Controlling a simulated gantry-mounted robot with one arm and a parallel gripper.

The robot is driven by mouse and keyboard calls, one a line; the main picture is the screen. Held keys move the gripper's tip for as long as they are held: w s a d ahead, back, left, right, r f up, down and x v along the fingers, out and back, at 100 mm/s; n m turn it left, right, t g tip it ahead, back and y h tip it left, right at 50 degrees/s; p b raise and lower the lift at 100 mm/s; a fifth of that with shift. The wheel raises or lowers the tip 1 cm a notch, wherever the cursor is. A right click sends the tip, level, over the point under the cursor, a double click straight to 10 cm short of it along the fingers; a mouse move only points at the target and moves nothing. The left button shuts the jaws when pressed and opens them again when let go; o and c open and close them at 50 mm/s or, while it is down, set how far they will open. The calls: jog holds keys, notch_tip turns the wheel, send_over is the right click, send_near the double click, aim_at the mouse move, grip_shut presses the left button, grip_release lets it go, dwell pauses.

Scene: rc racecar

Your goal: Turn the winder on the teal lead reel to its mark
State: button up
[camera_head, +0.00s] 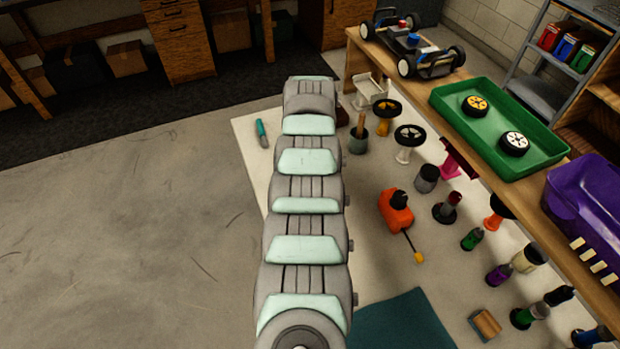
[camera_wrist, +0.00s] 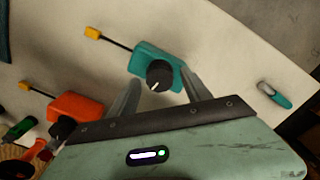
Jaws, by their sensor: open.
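The teal lead reel (camera_wrist: 145,60) lies on the pale mat in the wrist view. Its winder, a round black knob (camera_wrist: 160,75) with a short white pointer line, faces the camera. The line points down and slightly left. A dark lead runs from the reel to a yellow end piece (camera_wrist: 92,33). I cannot make out the reel's mark. My gripper (camera_wrist: 160,78) is open, with one finger on each side of the knob; I cannot tell whether they touch it. In the head view my arm hides the teal reel and the gripper.
An orange reel (camera_head: 394,216) with a black knob stands to the right; it also shows in the wrist view (camera_wrist: 78,108). A teal-and-grey tool (camera_head: 262,133) lies on the mat. Several bottles and stands fill the right side, beside a shelf with a green tray (camera_head: 490,150) and purple bin (camera_head: 590,200).

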jog(key=m+b, duration=0.1)
jog(key=m, duration=0.1)
jog(key=m+b, duration=0.1)
jog(key=shift+f+m, duration=0.2)
jog(key=shift+m, duration=0.2)
jog(key=shift+m+b, duration=0.3)
jog(key=shift+m, duration=0.4)
jog(key=shift+m+b, duration=0.75)
jog(key=shift+m, duration=0.25)
jog(key=m+b, duration=0.1)
jog(key=m, duration=0.3)
jog(key=shift+r, duration=0.15)
jog(key=m, duration=0.6)
grip_shut()
